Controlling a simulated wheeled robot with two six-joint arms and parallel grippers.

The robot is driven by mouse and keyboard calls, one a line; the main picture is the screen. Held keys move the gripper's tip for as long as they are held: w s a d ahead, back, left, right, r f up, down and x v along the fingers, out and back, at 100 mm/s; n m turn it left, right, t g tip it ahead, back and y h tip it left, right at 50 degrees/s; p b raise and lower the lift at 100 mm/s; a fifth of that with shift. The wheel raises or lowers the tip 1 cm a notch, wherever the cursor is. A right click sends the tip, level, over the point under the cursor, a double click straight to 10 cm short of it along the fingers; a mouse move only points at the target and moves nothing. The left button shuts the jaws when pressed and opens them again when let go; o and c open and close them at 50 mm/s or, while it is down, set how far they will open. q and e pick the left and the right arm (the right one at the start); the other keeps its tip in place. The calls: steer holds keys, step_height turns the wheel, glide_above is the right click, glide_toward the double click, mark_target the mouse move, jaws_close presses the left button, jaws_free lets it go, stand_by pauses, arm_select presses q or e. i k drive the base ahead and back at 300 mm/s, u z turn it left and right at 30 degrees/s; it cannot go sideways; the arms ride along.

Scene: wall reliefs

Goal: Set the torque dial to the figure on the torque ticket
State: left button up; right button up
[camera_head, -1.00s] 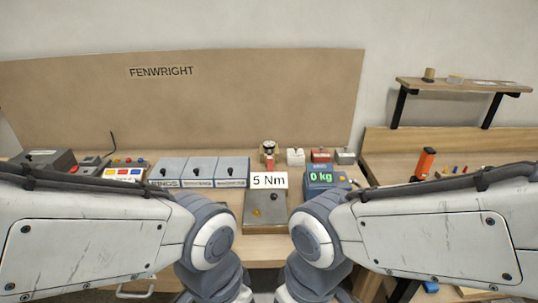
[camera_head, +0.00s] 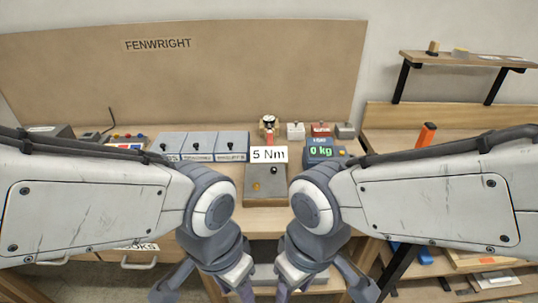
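A white ticket (camera_head: 269,154) reading "5 Nm" stands in the middle of the bench. Just below it in the picture is a dark grey plate (camera_head: 265,190) with a small yellowish spot and a small dark knob (camera_head: 274,170). Behind the ticket is a small upright device with a round face (camera_head: 269,121) and some red on it. I cannot tell which of these is the torque dial, and no dial figures are readable. My two arms come in from the sides and bend down at the middle. Their fingertips do not show.
Right of the ticket is a blue scale (camera_head: 322,150) showing "0 kg". Grey label-fronted boxes (camera_head: 200,146) stand to the left. Small blocks, one red (camera_head: 321,130), stand behind. A board (camera_head: 190,85) marked "FENWRIGHT" backs the bench. A wall shelf (camera_head: 465,60) hangs at right.

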mark_target(267, 119)
steer(key=k, duration=0.5)
steer(key=z, duration=0.4)
steer(key=i, duration=0.7)
steer(key=u, duration=0.55)
steer(key=i, duration=0.75)
steer(key=u, duration=0.7)
